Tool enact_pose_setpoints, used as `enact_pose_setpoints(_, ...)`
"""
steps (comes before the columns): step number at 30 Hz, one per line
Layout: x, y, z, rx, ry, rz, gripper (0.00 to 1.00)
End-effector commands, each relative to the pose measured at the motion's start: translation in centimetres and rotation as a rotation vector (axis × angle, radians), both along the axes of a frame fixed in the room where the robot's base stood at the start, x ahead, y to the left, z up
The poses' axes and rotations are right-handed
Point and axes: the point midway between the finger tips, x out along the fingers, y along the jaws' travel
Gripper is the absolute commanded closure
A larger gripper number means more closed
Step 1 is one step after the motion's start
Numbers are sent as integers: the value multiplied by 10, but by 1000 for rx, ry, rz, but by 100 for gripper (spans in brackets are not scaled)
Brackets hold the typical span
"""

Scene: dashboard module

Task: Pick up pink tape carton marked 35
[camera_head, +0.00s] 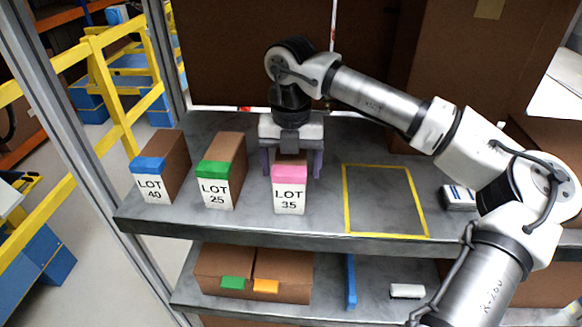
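The carton with pink tape marked LOT 35 (290,192) stands upright on the grey upper shelf, its white label facing the camera. My gripper (291,165) points down over it from behind and above. Its two purple-grey fingers are spread, one on each side of the carton. I cannot tell whether the fingers touch the carton's sides. My gripper hides much of the carton's top and rear.
A green-tape carton marked LOT 25 (218,190) and a blue-tape carton marked LOT 40 (152,182) stand to the left. An empty yellow-outlined square (385,235) lies right on the shelf (325,222). Brown boxes (225,267) sit on the lower shelf.

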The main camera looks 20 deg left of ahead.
Motion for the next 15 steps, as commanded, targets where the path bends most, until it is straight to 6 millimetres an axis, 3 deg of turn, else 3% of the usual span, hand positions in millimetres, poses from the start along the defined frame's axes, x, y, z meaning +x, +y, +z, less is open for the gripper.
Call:
enact_pose_setpoints(5,0,0,-17,2,2,2,20)
enact_pose_setpoints(12,1,0,-19,1,-1,1,20)
enact_pose_setpoints(15,1,0,-19,1,-1,1,33)
